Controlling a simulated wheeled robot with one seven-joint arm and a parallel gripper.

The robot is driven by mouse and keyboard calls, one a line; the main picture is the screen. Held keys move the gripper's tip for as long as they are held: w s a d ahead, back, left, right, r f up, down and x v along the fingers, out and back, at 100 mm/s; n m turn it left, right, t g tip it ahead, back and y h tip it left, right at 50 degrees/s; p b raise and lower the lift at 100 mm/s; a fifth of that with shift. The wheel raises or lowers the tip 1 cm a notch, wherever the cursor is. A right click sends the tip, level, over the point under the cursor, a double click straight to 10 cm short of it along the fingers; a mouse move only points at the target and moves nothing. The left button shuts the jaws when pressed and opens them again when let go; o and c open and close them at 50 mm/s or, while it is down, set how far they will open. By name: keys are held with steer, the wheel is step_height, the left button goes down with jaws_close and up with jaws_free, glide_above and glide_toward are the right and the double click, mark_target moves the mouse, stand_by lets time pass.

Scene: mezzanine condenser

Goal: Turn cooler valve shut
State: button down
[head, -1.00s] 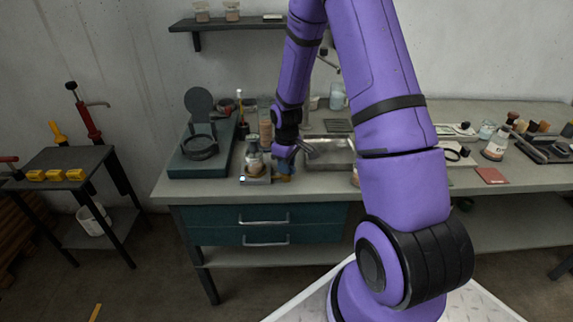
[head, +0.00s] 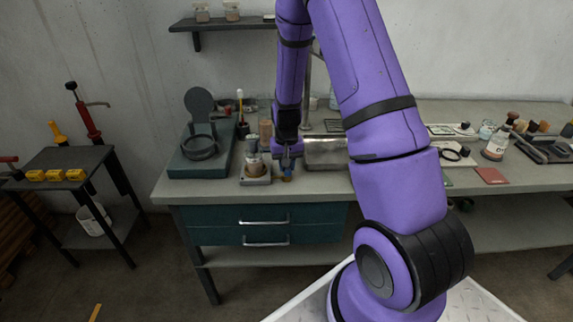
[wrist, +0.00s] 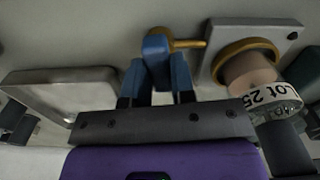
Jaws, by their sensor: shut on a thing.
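The cooler (head: 256,170) stands on the bench left of the sink, a small grey base with a brass ring and a pinkish cylinder. In the wrist view its brass ring (wrist: 247,50) and base plate (wrist: 290,37) are at the upper right. A brass stem (wrist: 190,44) runs left from the ring to a blue valve handle (wrist: 158,48). My gripper (wrist: 158,72) is shut on this handle, with a blue finger on each side. In the head view my gripper (head: 287,163) is low beside the cooler's right side. How far the valve is turned cannot be told.
A metal sink basin (head: 325,153) is just right of my gripper. A dark green stand (head: 200,160) with a ring is left of the cooler. A labelled cylinder (wrist: 275,100) is close to my gripper's right side.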

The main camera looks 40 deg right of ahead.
steer(key=shift+m, duration=0.7)
steer(key=c, duration=1)
jaws_free()
steer(key=shift+o, duration=0.2)
step_height(320, 180, up, 11)
